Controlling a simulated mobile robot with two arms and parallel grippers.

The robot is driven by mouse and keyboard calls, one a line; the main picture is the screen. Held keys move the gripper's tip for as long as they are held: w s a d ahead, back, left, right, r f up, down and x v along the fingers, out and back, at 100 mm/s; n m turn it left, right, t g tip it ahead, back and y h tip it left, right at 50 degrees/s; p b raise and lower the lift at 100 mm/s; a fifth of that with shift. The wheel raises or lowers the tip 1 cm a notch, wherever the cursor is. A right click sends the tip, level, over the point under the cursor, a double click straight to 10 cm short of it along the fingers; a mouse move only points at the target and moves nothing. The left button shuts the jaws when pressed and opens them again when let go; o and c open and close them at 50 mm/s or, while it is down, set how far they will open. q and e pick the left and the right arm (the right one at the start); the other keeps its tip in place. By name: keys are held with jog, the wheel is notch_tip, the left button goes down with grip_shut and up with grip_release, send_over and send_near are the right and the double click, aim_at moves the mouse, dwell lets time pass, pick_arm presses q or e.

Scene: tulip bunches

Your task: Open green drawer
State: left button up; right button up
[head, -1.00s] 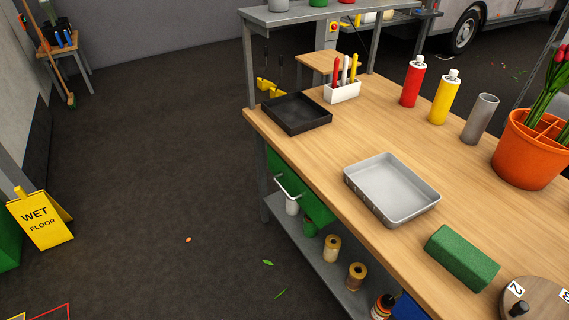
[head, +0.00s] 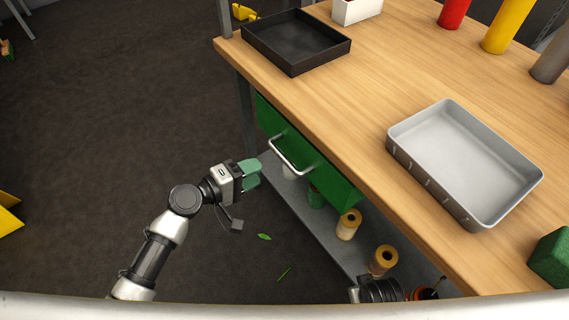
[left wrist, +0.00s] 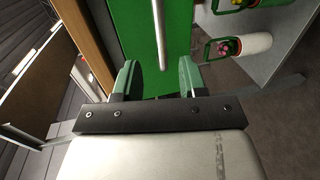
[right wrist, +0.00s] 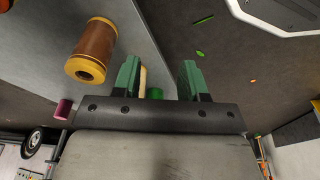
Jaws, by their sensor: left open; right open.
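The green drawer (head: 335,186) sits under the wooden tabletop and looks shut. Its pale bar handle (head: 289,158) runs along the front face. In the left wrist view the green drawer front (left wrist: 140,35) lies ahead with the handle bar (left wrist: 160,40) between the finger lines, beyond the tips. My left gripper (head: 256,172) is open and empty, just left of the handle and apart from it. In the left wrist view its two green fingers (left wrist: 160,78) are spread. My right gripper (right wrist: 160,78) is open and empty near the lower shelf; the head view shows only part of that arm.
The bench top (head: 400,80) holds a black tray (head: 296,42) and a grey metal tray (head: 465,165). Spools (head: 348,224) stand on the lower shelf (head: 272,182) below the drawer. The dark floor (head: 90,130) left of the bench is mostly clear, with some fallen leaves.

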aim_at(285, 157)
pick_arm(q)
jog(key=x, duration=1)
jog(key=shift+w+b, duration=0.1)
jog(key=shift+b, duration=0.3)
pick_arm(e)
jog(key=r, duration=0.1)
jog(key=w+r, duration=0.1)
jog(key=r, duration=0.1)
pick_arm(q)
grip_shut()
pick_arm(e)
jog(key=shift+a, duration=0.1)
